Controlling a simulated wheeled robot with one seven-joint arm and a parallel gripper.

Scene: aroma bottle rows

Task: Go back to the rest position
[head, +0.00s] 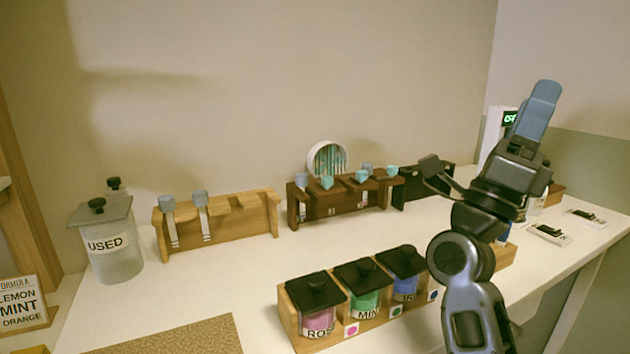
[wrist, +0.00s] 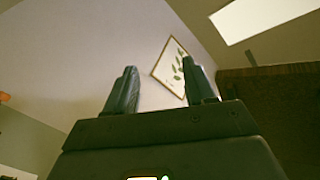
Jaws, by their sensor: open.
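My gripper (head: 540,108) is raised at the right in the head view, above the white counter (head: 230,262) and pointing up. It is clear of the bottles and racks. In the wrist view the two fingers (wrist: 160,82) stand apart with nothing between them. Behind them are a wall, a framed leaf picture (wrist: 172,66) and a bright ceiling panel (wrist: 268,16).
A crate (head: 287,318) of lidded jars stands at the front. Behind are a light wooden rack (head: 240,222), a dark brown rack (head: 345,203) and a black rack (head: 425,185). The USED jar (head: 118,262) and a formula sign (head: 22,303) are at left.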

